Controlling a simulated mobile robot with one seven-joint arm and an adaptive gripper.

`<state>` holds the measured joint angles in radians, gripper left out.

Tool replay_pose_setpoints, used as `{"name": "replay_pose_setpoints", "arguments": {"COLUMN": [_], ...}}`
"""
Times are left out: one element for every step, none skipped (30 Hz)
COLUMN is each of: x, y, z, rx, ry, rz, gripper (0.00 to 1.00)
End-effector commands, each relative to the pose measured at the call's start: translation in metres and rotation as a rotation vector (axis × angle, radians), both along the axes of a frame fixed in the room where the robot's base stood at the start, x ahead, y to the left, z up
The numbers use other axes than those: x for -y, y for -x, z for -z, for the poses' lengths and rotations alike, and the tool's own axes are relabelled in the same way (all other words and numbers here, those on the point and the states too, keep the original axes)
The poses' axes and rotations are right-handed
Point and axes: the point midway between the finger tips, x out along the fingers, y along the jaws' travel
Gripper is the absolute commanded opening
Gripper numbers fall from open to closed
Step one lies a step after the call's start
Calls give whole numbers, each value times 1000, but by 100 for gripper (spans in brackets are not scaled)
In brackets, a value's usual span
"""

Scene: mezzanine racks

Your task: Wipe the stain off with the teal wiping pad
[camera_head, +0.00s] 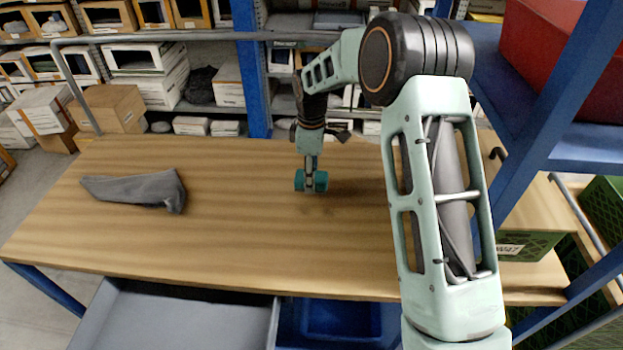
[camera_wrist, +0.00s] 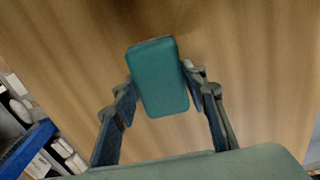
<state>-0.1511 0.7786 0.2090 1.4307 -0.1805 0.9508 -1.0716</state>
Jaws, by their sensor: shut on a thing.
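The teal wiping pad (camera_head: 321,182) is held in my gripper (camera_head: 311,178) over the middle of the wooden table (camera_head: 230,240). In the wrist view the pad (camera_wrist: 158,85) sits between the two fingers, which press on its left and right sides. My gripper points down; whether the pad touches the wood, I cannot tell. A faint darker smudge (camera_head: 320,211), perhaps the stain, shows on the wood just in front of the pad. A faint dark patch also shows beyond the pad in the wrist view (camera_wrist: 190,22).
A grey cloth (camera_head: 140,188) lies on the left of the table. A metal rail (camera_head: 200,37) runs above the back. A blue upright (camera_head: 560,90) and a green crate (camera_head: 525,245) are at the right.

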Motion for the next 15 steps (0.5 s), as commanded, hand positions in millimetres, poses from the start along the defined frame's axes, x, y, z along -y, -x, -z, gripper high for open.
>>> {"name": "replay_pose_setpoints", "arguments": {"x": [0, 0, 0, 0, 0, 0, 0, 0, 0, 0, 0, 0, 0, 0, 0], "y": [-1, -1, -1, -1, -1, -1, -1, 0, 0, 0, 0, 0, 0, 0, 0], "z": [-10, -13, -17, -19, -21, -22, -22, -22, -22, -21, -21, -21, -21, -21, -22], "rx": [1, 2, 2, 2, 2, 2, 2, 2, 1, 1, 1, 1, 1, 1, 1], "ry": [-1, -1, -1, -1, -1, -1, -1, -1, -1, -1, -1, -1, -1, -1, -1], "rz": [0, 0, 0, 0, 0, 0, 0, 0, 0, 0, 0, 0, 0, 0, 0], "gripper": [20, 20, 20, 20, 20, 20, 20, 20, 20, 20, 20, 20, 20, 20, 20]}}
